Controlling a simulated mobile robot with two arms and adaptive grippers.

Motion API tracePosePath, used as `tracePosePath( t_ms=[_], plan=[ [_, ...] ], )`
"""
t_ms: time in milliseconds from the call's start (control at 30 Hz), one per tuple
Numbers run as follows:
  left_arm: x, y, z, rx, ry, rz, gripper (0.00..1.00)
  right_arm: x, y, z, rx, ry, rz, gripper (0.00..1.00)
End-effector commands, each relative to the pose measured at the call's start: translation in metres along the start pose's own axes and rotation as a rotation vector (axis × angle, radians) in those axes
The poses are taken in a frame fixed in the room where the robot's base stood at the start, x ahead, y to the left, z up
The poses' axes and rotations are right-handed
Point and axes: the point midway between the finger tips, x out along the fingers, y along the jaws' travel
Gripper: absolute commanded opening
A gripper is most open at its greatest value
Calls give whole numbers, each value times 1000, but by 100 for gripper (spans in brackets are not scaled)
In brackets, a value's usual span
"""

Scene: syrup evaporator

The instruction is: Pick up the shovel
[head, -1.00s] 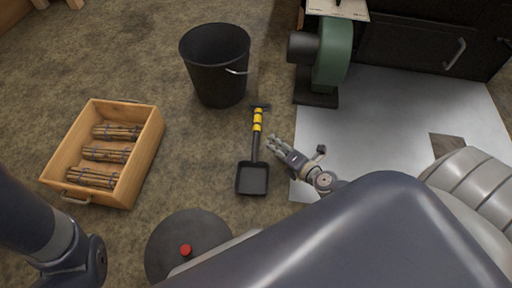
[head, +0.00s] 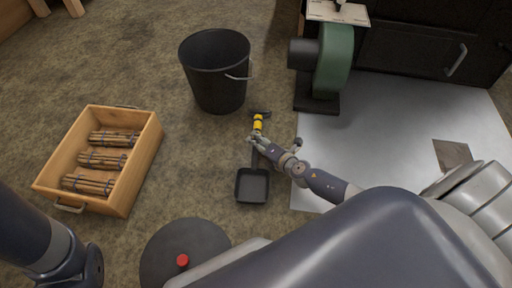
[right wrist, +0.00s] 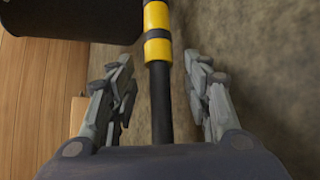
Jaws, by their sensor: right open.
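The shovel lies on the ground in the middle of the head view, with a black square pan (head: 252,186) toward me and a handle with yellow bands (head: 257,124) pointing away. My right gripper (head: 258,141) is at the handle, just below the yellow bands. In the right wrist view the black shaft and yellow bands (right wrist: 157,50) run between the two fingers of my right gripper (right wrist: 160,85). The fingers are open, with a gap on both sides of the shaft. Of my left arm only a link shows at the lower left; its gripper is out of view.
A black bucket (head: 216,78) stands beyond the shovel. A wooden crate (head: 142,165) with stick bundles (head: 102,160) is at the left. A green blower (head: 332,62) stands at the back right, beside a pale floor sheet (head: 400,130). Bare ground lies between crate and shovel.

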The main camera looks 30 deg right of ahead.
Motion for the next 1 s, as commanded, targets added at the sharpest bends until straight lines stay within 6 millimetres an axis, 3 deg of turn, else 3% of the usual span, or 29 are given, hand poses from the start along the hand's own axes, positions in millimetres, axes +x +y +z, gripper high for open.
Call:
tracePosePath(
  t_ms=[267, 400, 467, 767, 1000],
  plan=[
    [0, 0, 0, 0, 0, 0, 46, 2, 0, 0, 0, 1, 0, 43],
    [0, 0, 0, 0, 0, 0, 46, 2, 0, 0, 0, 1, 0, 11],
    [0, 0, 0, 0, 0, 0, 46, 2, 0, 0, 0, 1, -1, 0],
    [0, 0, 0, 0, -1, 0, 46, 2, 2, 1, 0, -1, 1, 0],
    [12, -3, 5, 0, -2, 0, 46, -3, 13, 6, 0, -1, 2, 0]
  ],
)
